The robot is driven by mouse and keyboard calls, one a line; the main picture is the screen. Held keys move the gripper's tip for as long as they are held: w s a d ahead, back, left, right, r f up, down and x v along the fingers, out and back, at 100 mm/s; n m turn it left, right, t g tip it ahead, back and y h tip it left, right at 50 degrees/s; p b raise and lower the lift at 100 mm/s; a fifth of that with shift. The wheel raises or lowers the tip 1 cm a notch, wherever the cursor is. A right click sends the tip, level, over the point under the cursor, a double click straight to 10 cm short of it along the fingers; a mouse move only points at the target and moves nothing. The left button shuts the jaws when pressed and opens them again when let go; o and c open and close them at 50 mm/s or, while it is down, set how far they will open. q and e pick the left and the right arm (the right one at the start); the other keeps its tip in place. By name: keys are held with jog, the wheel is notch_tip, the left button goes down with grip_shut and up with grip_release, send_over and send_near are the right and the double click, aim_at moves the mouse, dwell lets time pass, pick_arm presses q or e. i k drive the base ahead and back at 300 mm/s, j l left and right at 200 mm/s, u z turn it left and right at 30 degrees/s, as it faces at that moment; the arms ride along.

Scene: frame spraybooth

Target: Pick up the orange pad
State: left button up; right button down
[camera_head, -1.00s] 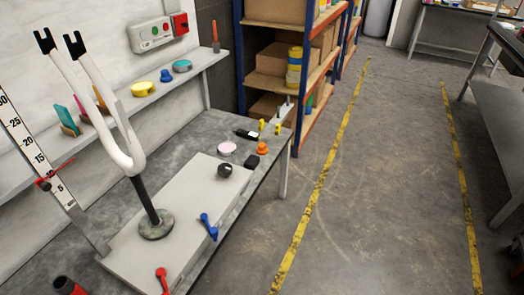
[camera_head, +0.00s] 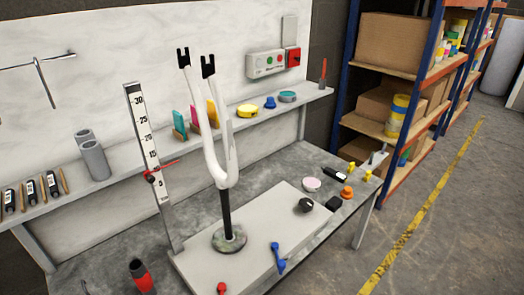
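An orange pad (camera_head: 212,112) stands upright on the wall shelf (camera_head: 160,155), partly hidden behind the white fork. A pink pad (camera_head: 198,116) and a teal pad (camera_head: 180,124) stand to its left. The white bicycle fork (camera_head: 217,165) stands upright on a black post with a round base on a grey plate. Neither of my grippers is in view.
A ruler stand (camera_head: 150,160) with a red pointer rises left of the fork. A yellow tin (camera_head: 248,111) sits on the shelf right of the pads. An orange knob (camera_head: 346,193) and a pink disc (camera_head: 312,184) lie on the bench (camera_head: 105,268). Floor at right is clear.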

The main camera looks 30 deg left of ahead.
aim_at(346, 193)
jog(key=i+l+u, duration=0.15)
jog(key=u, duration=0.45)
jog(key=i+l+u, duration=0.1)
jog(key=i+l, duration=0.15)
jog(key=i+l+u, duration=0.15)
jog(key=l, duration=0.25)
jog(key=i+l+u, duration=0.1)
jog(key=i+l, duration=0.15)
jog(key=l, duration=0.15)
jog(key=i+l+u, duration=0.1)
jog(key=l, duration=0.25)
jog(key=i+l+u, duration=0.15)
jog(key=i+l, duration=0.15)
jog(key=l, duration=0.1)
